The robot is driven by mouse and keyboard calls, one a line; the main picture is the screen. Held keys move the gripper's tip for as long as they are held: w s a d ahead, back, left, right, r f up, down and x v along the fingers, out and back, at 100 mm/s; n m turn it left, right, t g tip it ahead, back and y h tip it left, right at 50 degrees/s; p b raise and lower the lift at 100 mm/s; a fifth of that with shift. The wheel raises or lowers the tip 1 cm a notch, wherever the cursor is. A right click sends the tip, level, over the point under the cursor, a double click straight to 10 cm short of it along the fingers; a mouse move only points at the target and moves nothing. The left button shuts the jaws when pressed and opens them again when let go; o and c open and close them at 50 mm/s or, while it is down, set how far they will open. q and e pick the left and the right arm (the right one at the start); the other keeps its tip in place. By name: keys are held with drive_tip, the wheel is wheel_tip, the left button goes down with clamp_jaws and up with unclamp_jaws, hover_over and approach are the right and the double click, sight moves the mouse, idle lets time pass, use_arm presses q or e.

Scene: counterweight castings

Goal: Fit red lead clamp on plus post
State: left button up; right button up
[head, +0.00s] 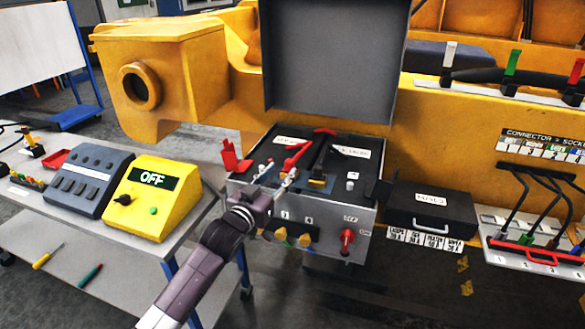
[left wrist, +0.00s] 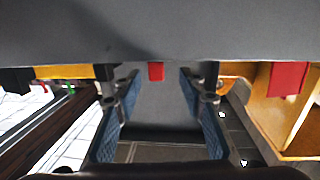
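The red lead clamp (head: 297,157) appears as a long red piece lying on top of the grey open-lidded box. My left gripper (head: 288,181) is over the front edge of that box, just in front of the red piece. In the left wrist view, its blue-padded fingers (left wrist: 158,115) stand apart with a gap between them. A small red block (left wrist: 156,71) shows beyond the gap; I cannot tell whether it is the clamp. The plus post is not clearly made out; a yellow part (head: 318,182) sits on the box top. My right gripper is not in view.
The box's raised lid (head: 335,60) stands behind it. A red bracket (head: 236,158) is at its left side. A yellow unit reading OFF (head: 152,198) stands on the left bench. A black case (head: 432,215) and a connector tray (head: 535,255) are to the right.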

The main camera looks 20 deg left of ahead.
sight(288, 165)
use_arm(q)
drive_tip(key=shift+d+r, duration=0.15)
drive_tip(key=shift+r, duration=0.25)
drive_tip(key=shift+w+d+r+p, duration=0.2)
drive_tip(key=shift+w+p, duration=0.45)
drive_tip(key=shift+w, duration=0.15)
drive_tip(key=shift+w+d+f+p, duration=0.1)
drive_tip(key=shift+w+p, duration=0.1)
drive_tip(key=shift+w, duration=0.45)
drive_tip(key=shift+w+d+f+p, duration=0.1)
drive_tip(key=shift+w+p, duration=0.1)
drive_tip(key=shift+w, duration=0.4)
drive_tip(key=shift+w+d, duration=0.1)
drive_tip(key=shift+w, duration=0.5)
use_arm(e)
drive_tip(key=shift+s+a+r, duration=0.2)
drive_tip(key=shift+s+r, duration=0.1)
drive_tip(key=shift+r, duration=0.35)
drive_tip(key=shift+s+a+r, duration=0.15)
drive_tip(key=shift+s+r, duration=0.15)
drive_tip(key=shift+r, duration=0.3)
use_arm(q)
drive_tip(key=shift+c, duration=0.5)
clamp_jaws()
